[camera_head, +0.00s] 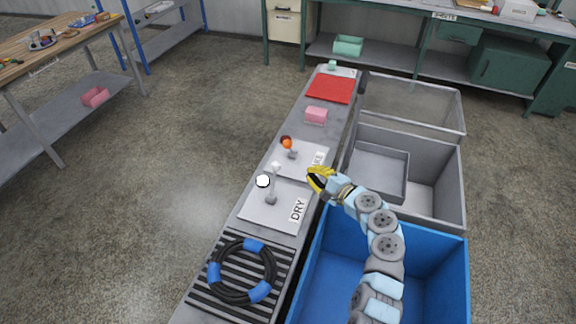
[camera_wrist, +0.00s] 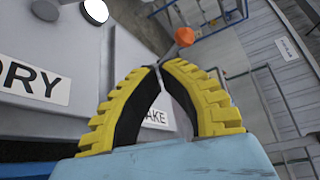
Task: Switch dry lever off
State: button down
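The dry lever has a white ball knob (camera_head: 263,181) and stands on a pale plate by the DRY label (camera_head: 298,210). In the wrist view the white knob (camera_wrist: 96,11) is at the top left, above the DRY label (camera_wrist: 30,78). My gripper (camera_head: 313,176), with yellow ridged fingers, is to the right of the knob and apart from it. In the wrist view the fingertips (camera_wrist: 160,66) come together, with nothing seen held between them.
An orange-knobbed lever (camera_head: 287,144) stands just beyond, also in the wrist view (camera_wrist: 184,37). Its label ends in KE and is partly hidden. A black hose ring with blue bands (camera_head: 242,271) lies nearer. A blue bin (camera_head: 330,262) and grey bins (camera_head: 436,205) are on the right.

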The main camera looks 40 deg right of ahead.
aim_at(273, 181)
jog(key=shift+w, duration=0.15)
jog(key=shift+w+f+b, duration=0.3)
jog(key=shift+w+b, duration=0.25)
jog(key=shift+w, duration=0.85)
jog(key=shift+w+f+b, duration=0.25)
jog(key=shift+w+b, duration=0.3)
jog(key=shift+w, duration=0.8)
jog(key=shift+w+f+b, duration=0.3)
jog(key=shift+w+b, duration=0.25)
jog(key=shift+w, duration=0.85)
jog(key=shift+w+b, duration=0.35)
jog(key=shift+w, duration=0.3)
jog(key=shift+s+a+r+p, duration=0.2)
jog(key=shift+a+p, duration=0.15)
jog(key=shift+a, duration=0.25)
jog(key=shift+s+a+r+p, duration=0.15)
jog(key=shift+a+r+p, duration=0.1)
jog(key=shift+a+p, duration=0.25)
jog(key=shift+s+a+r+p, duration=0.2)
jog(key=shift+a+p, duration=0.05)
jog(key=shift+a, duration=0.4)
